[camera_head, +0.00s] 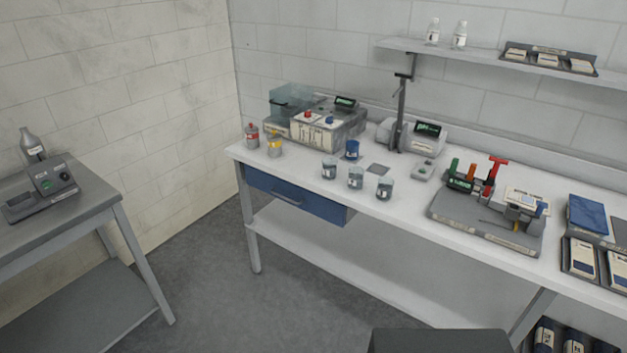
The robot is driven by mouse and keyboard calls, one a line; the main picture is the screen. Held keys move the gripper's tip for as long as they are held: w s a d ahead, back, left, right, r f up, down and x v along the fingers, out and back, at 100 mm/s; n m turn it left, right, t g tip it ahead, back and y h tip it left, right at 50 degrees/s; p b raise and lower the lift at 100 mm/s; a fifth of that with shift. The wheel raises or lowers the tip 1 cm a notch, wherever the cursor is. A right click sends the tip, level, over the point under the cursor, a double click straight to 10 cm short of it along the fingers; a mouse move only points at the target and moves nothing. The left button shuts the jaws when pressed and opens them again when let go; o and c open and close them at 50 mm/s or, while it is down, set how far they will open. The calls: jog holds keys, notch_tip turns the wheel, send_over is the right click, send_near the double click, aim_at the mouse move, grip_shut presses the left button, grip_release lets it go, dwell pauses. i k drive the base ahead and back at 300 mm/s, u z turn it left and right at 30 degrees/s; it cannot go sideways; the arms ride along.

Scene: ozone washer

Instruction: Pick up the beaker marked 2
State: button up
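Three small glass beakers with pale labels stand upright in a row near the front edge of the white-topped bench (300,188). They are the left beaker (329,168), the middle beaker (355,178) and the right beaker (385,189). The right beaker looks darker inside. The marks are too small to read surely, so I cannot tell which one is marked 2. My gripper is not in view.
A blue cup (352,149) and a flat grey pad (378,168) are behind the beakers. A grey board with coloured-handled tools (486,222) lies to the right. Open floor (270,305) lies before the bench.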

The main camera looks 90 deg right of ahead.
aim_at(356, 178)
jog(key=z, duration=0.05)
jog(key=i, duration=1.6)
jog(key=z, duration=3.3)
jog(key=i, duration=1)
